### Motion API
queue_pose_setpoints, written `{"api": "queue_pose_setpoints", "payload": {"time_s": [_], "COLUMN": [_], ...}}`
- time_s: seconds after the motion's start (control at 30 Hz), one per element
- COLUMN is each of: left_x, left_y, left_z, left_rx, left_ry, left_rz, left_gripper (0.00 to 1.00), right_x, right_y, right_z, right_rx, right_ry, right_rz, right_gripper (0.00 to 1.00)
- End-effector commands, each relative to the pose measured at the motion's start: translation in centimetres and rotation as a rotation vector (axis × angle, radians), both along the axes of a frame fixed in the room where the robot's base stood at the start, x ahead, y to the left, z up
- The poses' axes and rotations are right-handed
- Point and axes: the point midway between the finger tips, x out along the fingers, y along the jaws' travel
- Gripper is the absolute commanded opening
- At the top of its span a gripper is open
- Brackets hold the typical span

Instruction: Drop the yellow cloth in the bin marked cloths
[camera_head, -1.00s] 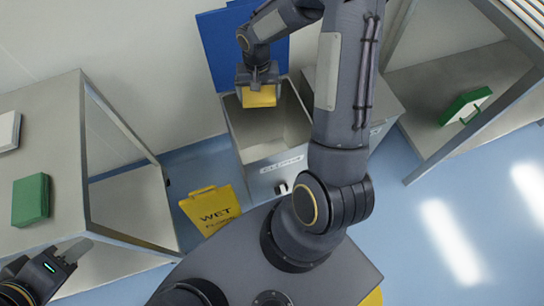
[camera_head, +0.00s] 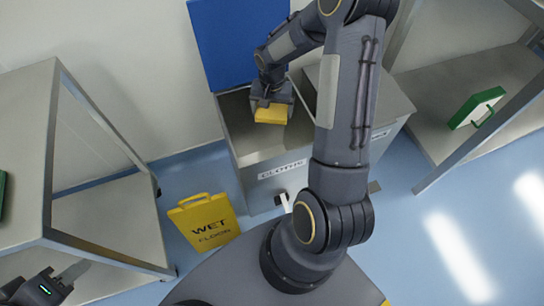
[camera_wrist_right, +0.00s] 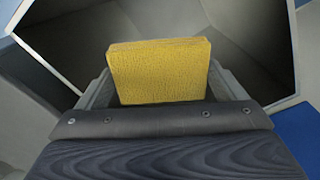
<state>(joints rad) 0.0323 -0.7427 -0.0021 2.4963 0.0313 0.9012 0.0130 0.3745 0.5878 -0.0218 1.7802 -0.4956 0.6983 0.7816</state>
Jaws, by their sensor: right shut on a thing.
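My right gripper (camera_head: 271,106) is shut on the yellow cloth (camera_head: 271,115), a folded block, and holds it over the open top of a grey bin (camera_head: 245,170). My left gripper (camera_head: 62,281) is at the lower left, far from the bin. Its fingers are only partly in view.
A yellow wet floor sign (camera_head: 205,222) stands in front of the bin to the left. A blue panel (camera_head: 236,42) is behind the bin. Another grey box (camera_head: 390,98) adjoins it at right. Metal shelves stand at both sides; a green-and-white item (camera_head: 477,108) lies on the right one.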

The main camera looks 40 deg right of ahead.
Motion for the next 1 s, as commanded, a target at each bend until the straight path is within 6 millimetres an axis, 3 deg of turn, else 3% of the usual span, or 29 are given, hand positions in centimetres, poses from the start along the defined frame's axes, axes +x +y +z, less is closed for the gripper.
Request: {"api": "queue_pose_setpoints", "payload": {"time_s": [0.1,0.37,0.4,0.43,0.67,0.77,1.0], "left_x": [0.0,0.0,0.0,0.0,0.0,0.0,0.0], "left_y": [0.0,0.0,0.0,0.0,0.0,0.0,0.0], "left_z": [-0.8,-0.7,-0.7,-0.7,-0.7,-0.4,0.8], "left_rx": [0.0,0.0,0.0,0.0,0.0,0.0,0.0], "left_ry": [0.0,0.0,0.0,0.0,0.0,0.0,0.0], "left_rz": [0.0,0.0,0.0,0.0,0.0,0.0,0.0], "left_gripper": [0.36,0.36,0.36,0.36,0.36,0.36,0.36], "right_x": [0.0,0.0,0.0,0.0,0.0,0.1,0.1], "right_y": [0.0,0.0,0.0,0.0,0.0,0.0,0.0], "right_z": [-1.0,-1.0,-1.0,-1.0,-0.9,-0.2,3.9], "right_rx": [0.0,0.001,0.001,0.001,0.001,-0.001,-0.001], "right_ry": [0.0,-0.001,-0.001,-0.001,-0.001,-0.002,-0.004], "right_rz": [0.0,0.001,0.001,0.001,0.001,0.001,0.0], "right_gripper": [0.68,0.68,0.94,0.98,1.0,1.0,1.0]}}
